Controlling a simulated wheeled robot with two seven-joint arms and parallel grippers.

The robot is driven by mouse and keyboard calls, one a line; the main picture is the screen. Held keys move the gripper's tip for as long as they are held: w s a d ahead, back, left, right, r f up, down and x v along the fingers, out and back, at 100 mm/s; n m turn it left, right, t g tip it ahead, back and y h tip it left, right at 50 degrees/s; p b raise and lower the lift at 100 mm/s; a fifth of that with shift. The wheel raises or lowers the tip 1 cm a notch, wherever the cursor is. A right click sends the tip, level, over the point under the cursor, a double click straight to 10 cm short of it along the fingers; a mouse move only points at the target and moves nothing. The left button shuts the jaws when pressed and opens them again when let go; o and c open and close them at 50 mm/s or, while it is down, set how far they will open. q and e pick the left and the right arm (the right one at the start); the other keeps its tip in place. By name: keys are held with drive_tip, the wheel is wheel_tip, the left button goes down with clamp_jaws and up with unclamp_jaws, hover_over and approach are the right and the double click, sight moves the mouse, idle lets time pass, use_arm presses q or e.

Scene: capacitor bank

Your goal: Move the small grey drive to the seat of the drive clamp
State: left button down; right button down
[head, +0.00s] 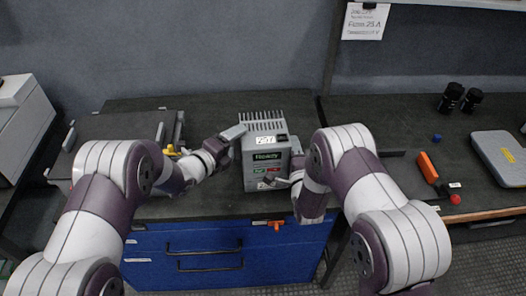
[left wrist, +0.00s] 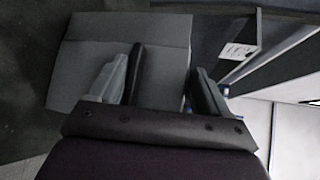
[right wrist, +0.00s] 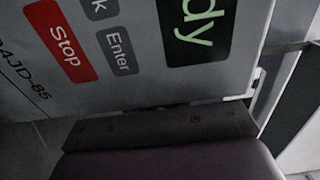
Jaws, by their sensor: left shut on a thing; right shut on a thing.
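The small grey drive (head: 265,175), with a green "Ready" display and a finned top, is upright between my two grippers over the middle counter. Its front fills much of the right wrist view (right wrist: 150,60), with Stop and Enter keys. My left gripper (head: 238,140) is shut on its left side; the left wrist view shows the fingers (left wrist: 160,90) against a grey casing with a dark strip. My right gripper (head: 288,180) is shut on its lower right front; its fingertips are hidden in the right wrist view. I cannot tell whether the drive touches the counter. I cannot surely identify the drive clamp.
A dark flat unit (head: 125,135) with metal and yellow parts lies left of the drive. A blue drawer cabinet (head: 215,262) with an orange-red handle (head: 275,225) is below. The right counter holds an orange block (head: 427,167), black cylinders (head: 451,97) and a grey case (head: 497,155).

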use_arm(q)
drive_tip(key=shift+d, duration=0.1)
use_arm(e)
drive_tip(key=shift+a, duration=0.1)
